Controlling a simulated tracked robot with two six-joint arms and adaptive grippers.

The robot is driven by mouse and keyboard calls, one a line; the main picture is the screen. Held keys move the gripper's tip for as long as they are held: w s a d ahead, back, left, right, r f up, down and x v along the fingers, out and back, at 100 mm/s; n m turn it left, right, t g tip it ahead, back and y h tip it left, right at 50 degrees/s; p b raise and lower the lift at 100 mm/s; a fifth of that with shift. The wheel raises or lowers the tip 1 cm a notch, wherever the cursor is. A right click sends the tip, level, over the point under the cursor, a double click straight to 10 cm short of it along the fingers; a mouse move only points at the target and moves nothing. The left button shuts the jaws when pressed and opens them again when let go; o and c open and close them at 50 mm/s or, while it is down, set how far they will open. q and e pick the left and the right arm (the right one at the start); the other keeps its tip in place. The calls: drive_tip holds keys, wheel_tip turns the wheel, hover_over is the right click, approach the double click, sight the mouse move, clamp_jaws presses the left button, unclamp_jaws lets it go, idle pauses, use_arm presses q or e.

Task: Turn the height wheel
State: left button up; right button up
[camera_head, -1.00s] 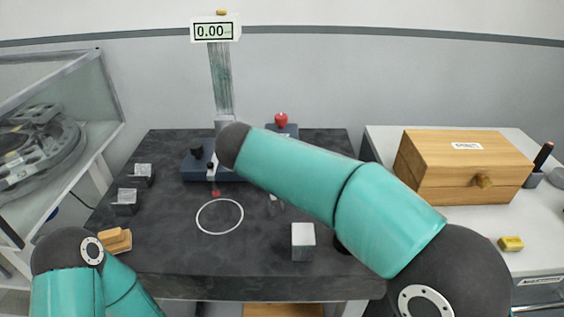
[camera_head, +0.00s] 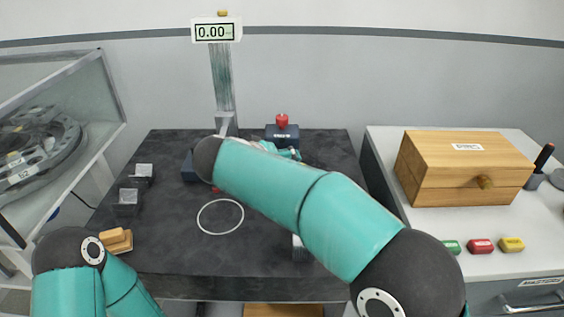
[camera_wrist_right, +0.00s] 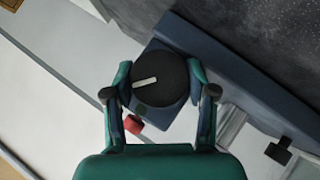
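A round black wheel (camera_wrist_right: 160,80) with a white mark shows in the right wrist view, in front of a dark blue block. My right gripper (camera_wrist_right: 158,84) has its fingers spread on either side of the wheel; contact is not clear. In the head view, part of the right gripper (camera_head: 287,152) shows beyond my forearm, near the blue box with the red knob. The height gauge (camera_head: 222,85) stands at the back, its display (camera_head: 216,32) reading 0.00; its base is mostly hidden by my right arm. My left gripper is out of view.
A blue box (camera_head: 282,136) with a red knob stands right of the gauge. Dark blocks (camera_head: 128,202) and a wooden piece (camera_head: 117,243) lie on the left of the dark table (camera_head: 190,265). A white cube (camera_head: 299,248) is partly hidden. A wooden box (camera_head: 465,165) stands right.

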drive_tip(key=o, duration=0.3)
idle(0.4)
